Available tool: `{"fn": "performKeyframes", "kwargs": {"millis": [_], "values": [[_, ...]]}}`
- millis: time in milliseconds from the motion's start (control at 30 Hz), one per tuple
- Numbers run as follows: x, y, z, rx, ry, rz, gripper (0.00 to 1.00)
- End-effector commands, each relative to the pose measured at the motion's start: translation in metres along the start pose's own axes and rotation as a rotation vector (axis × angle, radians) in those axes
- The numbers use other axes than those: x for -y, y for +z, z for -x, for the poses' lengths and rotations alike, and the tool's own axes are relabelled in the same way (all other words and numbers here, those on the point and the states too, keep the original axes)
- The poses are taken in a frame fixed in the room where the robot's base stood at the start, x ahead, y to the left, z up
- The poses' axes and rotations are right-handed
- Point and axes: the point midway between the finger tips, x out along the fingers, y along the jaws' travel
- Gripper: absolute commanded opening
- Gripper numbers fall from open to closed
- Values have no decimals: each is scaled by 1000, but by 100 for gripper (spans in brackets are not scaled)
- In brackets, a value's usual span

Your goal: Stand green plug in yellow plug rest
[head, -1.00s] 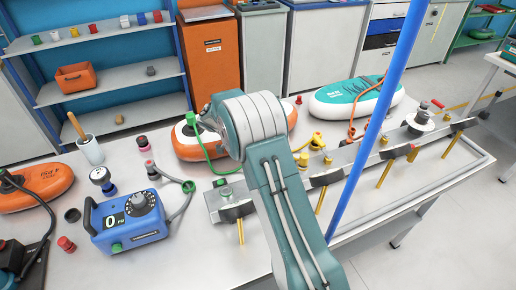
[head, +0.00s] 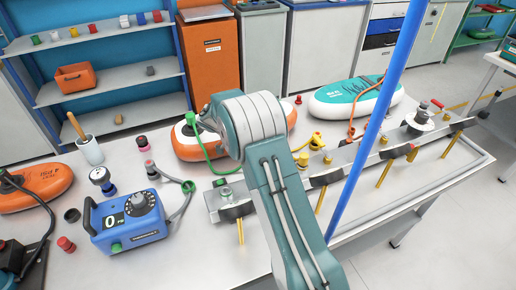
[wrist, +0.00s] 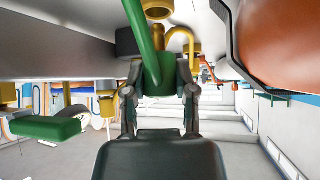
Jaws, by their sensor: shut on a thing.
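In the wrist view my gripper (wrist: 158,92) is shut on the green plug (wrist: 158,72). A green cord (wrist: 140,32) runs from the plug toward the top of the picture. A round yellow holder (wrist: 157,8), which looks like the yellow plug rest, is at the top edge, beyond the plug and apart from it. A curved yellow piece (wrist: 180,35) is just right of the plug. In the head view my arm hides the gripper and the held plug. A green cord (head: 206,158) shows left of the arm there. Small yellow fittings (head: 302,160) stand right of the arm.
A metal rail (head: 345,160) with yellow pins runs along the table's right side. A blue pump box (head: 128,222) stands at left. An orange board (head: 185,145) lies behind my arm and a teal board (head: 350,95) farther back. A blue post (head: 375,110) rises at right.

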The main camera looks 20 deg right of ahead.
Motion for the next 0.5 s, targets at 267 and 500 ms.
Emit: {"fn": "performKeyframes", "kwargs": {"millis": [267, 500], "values": [[0, 4, -4, 0, 0, 0, 0], [0, 8, -8, -1, 0, 1, 0]]}}
